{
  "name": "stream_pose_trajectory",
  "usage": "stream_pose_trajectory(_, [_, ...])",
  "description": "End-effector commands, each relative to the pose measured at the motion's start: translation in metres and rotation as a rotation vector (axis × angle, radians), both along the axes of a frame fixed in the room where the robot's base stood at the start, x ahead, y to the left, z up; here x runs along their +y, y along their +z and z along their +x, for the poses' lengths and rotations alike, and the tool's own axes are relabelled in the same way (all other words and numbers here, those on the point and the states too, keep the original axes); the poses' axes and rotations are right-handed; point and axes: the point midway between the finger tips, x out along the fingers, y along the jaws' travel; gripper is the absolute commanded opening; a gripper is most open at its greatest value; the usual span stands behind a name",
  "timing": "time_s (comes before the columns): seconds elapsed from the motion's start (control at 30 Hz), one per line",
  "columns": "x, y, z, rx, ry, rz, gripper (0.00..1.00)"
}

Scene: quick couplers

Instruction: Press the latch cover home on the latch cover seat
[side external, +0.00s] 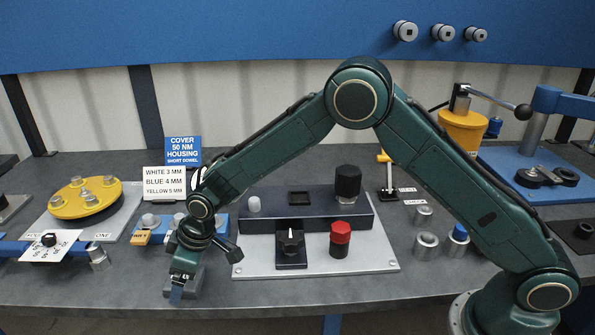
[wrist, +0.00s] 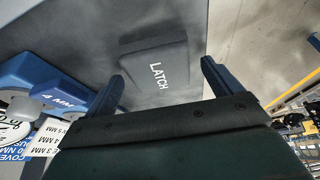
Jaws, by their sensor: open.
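The latch cover, a dark grey block with rounded edges and the white word LATCH, lies on the grey bench top in the wrist view (wrist: 160,68). My gripper (wrist: 163,72) is open, with one blue finger on either side of the cover's near part in that view. I see no clear grip on it, and finger contact cannot be told. In the side view my gripper (side external: 177,288) points down low near the bench's front edge, beside a dark grey block partly hidden by it. The latch cover seat cannot be identified for certain; a dark square recess (side external: 300,198) shows on the raised block.
A light plate (side external: 365,262) with a black knob (side external: 291,242) and red button (side external: 340,238) lies right of my gripper. A blue block with labels (side external: 155,228) stands close behind it. A yellow disc fixture (side external: 86,197) is at left.

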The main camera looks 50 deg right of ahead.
Motion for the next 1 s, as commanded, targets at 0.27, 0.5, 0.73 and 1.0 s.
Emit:
stream_pose_trajectory(0.27, [0.0, 0.0004, -0.0001, 0.0, 0.0, 0.0, 0.91])
stream_pose_trajectory(0.5, [0.0, 0.0005, -0.0001, 0.0, 0.0, 0.0, 0.56])
stream_pose_trajectory(0.73, [0.0001, 0.0008, 0.0001, -0.001, 0.0, 0.001, 0.41])
stream_pose_trajectory(1.0, [0.0003, 0.0058, 0.0004, -0.002, 0.0, 0.002, 0.41])
